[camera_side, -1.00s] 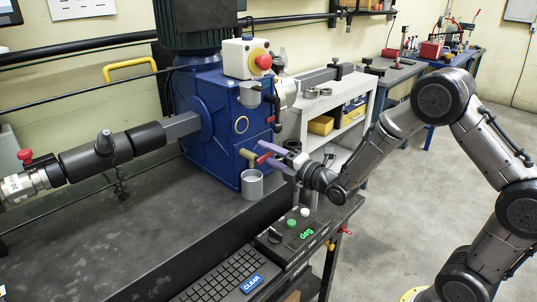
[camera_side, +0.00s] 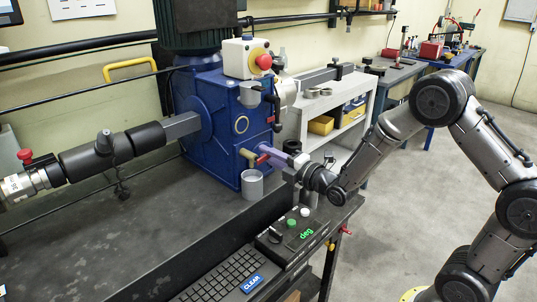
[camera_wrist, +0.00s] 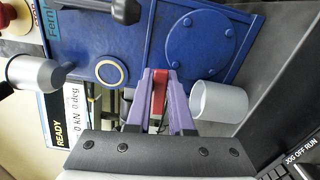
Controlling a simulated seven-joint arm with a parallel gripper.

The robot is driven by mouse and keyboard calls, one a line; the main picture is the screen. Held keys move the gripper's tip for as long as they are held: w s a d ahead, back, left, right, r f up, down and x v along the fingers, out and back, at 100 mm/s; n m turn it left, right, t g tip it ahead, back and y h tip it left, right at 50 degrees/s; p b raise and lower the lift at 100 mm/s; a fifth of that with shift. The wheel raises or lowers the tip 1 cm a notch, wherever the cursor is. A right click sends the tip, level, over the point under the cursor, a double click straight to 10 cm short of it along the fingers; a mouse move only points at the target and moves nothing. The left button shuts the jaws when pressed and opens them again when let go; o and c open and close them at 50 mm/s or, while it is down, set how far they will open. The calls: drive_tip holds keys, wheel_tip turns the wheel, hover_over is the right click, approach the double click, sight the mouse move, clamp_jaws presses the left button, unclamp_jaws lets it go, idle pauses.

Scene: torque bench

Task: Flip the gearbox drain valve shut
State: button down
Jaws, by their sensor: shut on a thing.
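The blue gearbox (camera_side: 222,125) stands on the dark bench and fills much of the wrist view (camera_wrist: 195,40). Its brass drain valve (camera_side: 247,154) sticks out low on the near face, with a red lever (camera_side: 262,159) that also shows in the wrist view (camera_wrist: 159,92). My gripper (camera_side: 268,152) has purple fingers, and in the wrist view (camera_wrist: 160,98) they are closed on the red lever from both sides. Much of the lever and the valve body is hidden behind the fingers. A grey cup (camera_side: 252,184) stands under the valve, just beside the fingers in the wrist view (camera_wrist: 219,101).
A red emergency-stop button (camera_side: 264,62) sits on a white box on the gearbox. A control panel with a green display (camera_side: 305,233) and a keyboard (camera_side: 222,277) lie at the bench front. A grey shelf (camera_side: 345,120) stands behind.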

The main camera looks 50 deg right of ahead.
drive_tip(key=shift+f+m, duration=0.15)
drive_tip(key=shift+m, duration=0.55)
drive_tip(key=c, duration=0.8)
unclamp_jaws()
drive_tip(key=shift+s, duration=0.1)
drive_tip(key=s, duration=1.3)
drive_tip(key=shift+s, duration=0.35)
